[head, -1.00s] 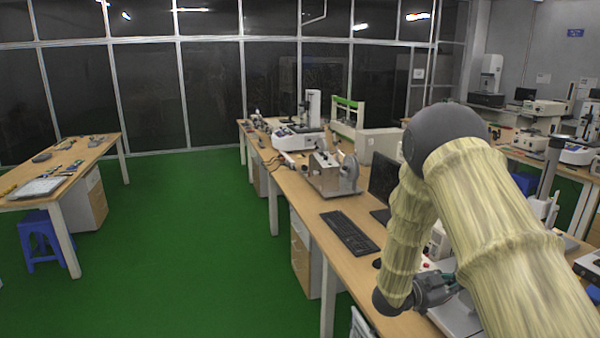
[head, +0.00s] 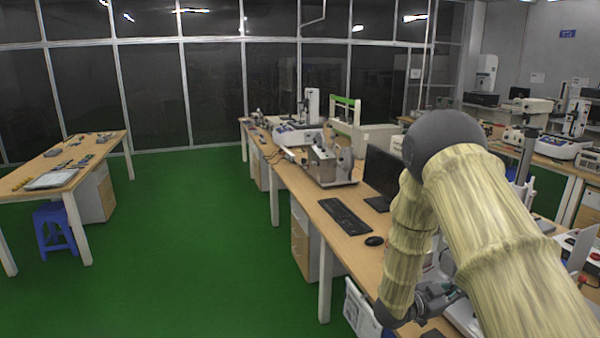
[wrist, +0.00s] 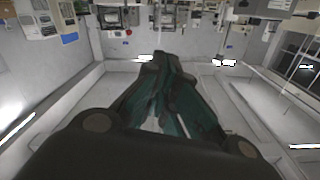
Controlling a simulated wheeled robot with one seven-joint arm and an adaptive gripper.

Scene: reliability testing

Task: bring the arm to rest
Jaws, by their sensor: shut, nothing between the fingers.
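My gripper (head: 447,294) hangs at the end of my folded arm, low in the right half of the head view and close to the arm's thick upper link. Part of it is hidden behind that link. In the wrist view my gripper (wrist: 160,62) points away from the camera with its dark green fingers together and nothing between them. That view looks upside down across the room, with equipment along the top of the picture.
A long wooden bench with a keyboard (head: 345,216), a mouse (head: 374,241), a monitor (head: 383,174) and test machines runs beside my arm. A white crate (head: 361,307) stands by the bench. Green floor (head: 200,240) is open at left, up to another table (head: 90,165) and a blue stool (head: 54,229).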

